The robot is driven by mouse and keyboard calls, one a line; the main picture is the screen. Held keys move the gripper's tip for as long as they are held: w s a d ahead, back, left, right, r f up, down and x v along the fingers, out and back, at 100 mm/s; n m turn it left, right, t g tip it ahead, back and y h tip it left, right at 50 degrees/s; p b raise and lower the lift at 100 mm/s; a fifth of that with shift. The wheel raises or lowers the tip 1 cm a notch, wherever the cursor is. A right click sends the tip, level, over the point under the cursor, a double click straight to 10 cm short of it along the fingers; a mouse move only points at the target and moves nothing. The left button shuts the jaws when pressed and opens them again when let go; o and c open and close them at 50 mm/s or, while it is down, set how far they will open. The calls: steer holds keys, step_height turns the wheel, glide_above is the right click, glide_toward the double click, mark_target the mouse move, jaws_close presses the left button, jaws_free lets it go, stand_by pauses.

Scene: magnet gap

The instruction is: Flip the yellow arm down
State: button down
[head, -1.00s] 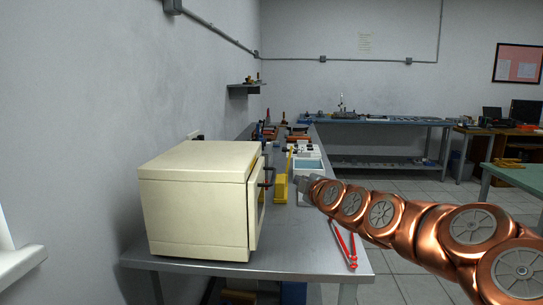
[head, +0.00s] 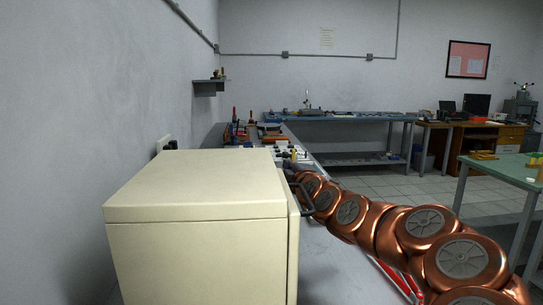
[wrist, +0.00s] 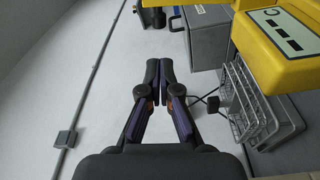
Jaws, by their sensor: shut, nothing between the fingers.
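A yellow device with a light label carrying dark marks (wrist: 275,45) fills the upper right of the wrist view. I cannot tell for sure which part of it is the yellow arm. In the head view only a small yellow tip (head: 293,153) shows past the cream box; the rest is hidden behind the box and my arm. My gripper (wrist: 165,64) is shut and empty, its fingertips together, left of the yellow device in the wrist picture with a visible gap between them. In the head view my gripper is hidden behind the cream box's door edge.
The large cream box (head: 200,190) stands on the near end of the bench, its dark handle (head: 302,195) beside my arm. Red-handled tongs (head: 395,280) lie on the bench under my arm. A wire rack (wrist: 248,105) is right of my gripper in the wrist view.

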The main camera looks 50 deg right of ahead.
stand_by(0.3)
steer(key=shift+x, duration=0.95)
steer(key=shift+p+x, duration=0.3)
steer(key=shift+x, duration=3.7)
steer(key=shift+b, duration=0.35)
